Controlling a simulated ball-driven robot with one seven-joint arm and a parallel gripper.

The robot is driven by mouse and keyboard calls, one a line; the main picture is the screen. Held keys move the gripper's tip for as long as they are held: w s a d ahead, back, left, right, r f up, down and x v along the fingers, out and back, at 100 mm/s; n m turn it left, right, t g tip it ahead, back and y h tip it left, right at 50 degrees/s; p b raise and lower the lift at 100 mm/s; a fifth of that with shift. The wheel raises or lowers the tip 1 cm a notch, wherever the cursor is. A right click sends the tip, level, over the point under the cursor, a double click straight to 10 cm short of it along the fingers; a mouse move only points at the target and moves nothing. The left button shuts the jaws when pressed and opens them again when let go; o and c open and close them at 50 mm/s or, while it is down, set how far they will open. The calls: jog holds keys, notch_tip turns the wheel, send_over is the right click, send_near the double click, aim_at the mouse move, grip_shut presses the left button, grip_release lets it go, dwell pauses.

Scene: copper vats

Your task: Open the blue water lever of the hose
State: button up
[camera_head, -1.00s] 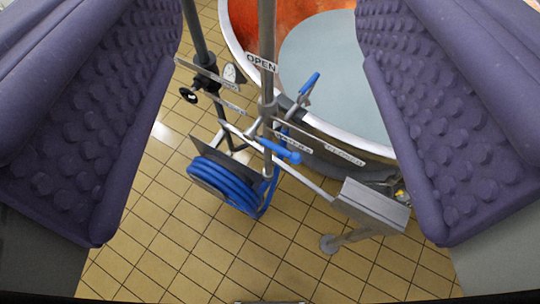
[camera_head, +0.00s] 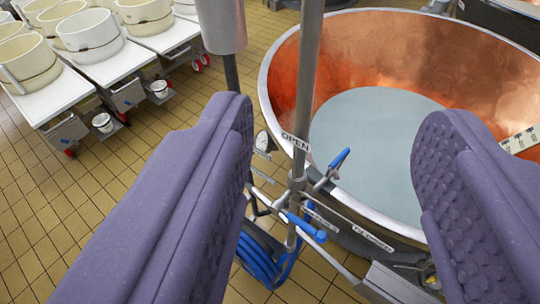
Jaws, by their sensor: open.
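My gripper (camera_head: 336,125) is open and empty. Its two purple, studded fingers show at left and right, with the hose stand visible in the gap between them. Two blue lever handles show on the pipework of the metal stand (camera_head: 309,65). The upper blue handle (camera_head: 341,157) slants up to the right, near the vat rim. The lower blue handle (camera_head: 306,225) lies lower and further left. The coiled blue hose (camera_head: 262,260) hangs below, partly hidden by the left finger. Neither finger appears to touch a handle.
A large copper vat (camera_head: 285,85) with greyish liquid (camera_head: 368,125) stands right behind the levers. A grey metal box (camera_head: 395,284) sits at lower right. White tables (camera_head: 125,62) with cream tubs (camera_head: 88,36) stand at upper left. Tiled floor (camera_head: 150,140) lies open between.

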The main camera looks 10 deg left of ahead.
aim_at(306, 225)
jog(key=shift+w+f, duration=0.15)
jog(key=shift+f, duration=0.1)
jog(key=c, duration=0.3)
jog(key=w+d+f+g+h+p, duration=0.15)
jog(key=w+f+g, duration=0.25)
jog(key=f, duration=0.7)
jog(key=w+f+g+h+p, duration=0.1)
jog(key=w+f+g+h, duration=0.25)
jog(key=f, duration=0.85)
jog(key=w+d+f+g+h+p, duration=0.15)
jog(key=w+f+g, duration=0.25)
jog(key=f, duration=0.7)
jog(key=w+a+f+n+t+h+p, duration=0.1)
jog(key=a+f+n+t+h, duration=0.3)
jog(key=f, duration=0.3)
jog(key=w+a+f+n+t+h+p, duration=0.1)
jog(key=a+f+n+t+h, duration=0.25)
jog(key=f+h, duration=0.3)
jog(key=shift+m+t+y, duration=0.3)
jog(key=shift+m+y, duration=0.15)
jog(key=shift+y, duration=0.05)
jog(key=x, duration=0.5)
jog(key=b+x, duration=0.1)
jog(key=x, duration=0.1)
jog(key=shift+d+f, duration=0.25)
jog(key=shift+d, duration=0.2)
grip_shut()
